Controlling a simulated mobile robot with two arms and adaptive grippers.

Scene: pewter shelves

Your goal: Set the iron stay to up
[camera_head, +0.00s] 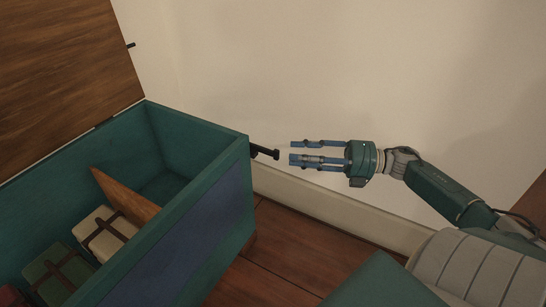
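The iron stay (264,151) is a short dark bar with a thicker end. It sticks out to the right from the upper right end of the teal chest (200,128), sloping slightly down. My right gripper (294,152) is just right of the stay, its blue fingers pointing left at it. The fingers are spread with nothing between them, and a small gap shows between the fingertips and the stay's end. My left gripper is out of view.
The chest's wooden lid (60,70) stands raised, with a small dark peg (131,45) at its right edge. Inside are a wooden divider (124,194), a cream tied parcel (104,234) and a green one (56,274). A pale wall is behind; wooden floor (270,255) shows below.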

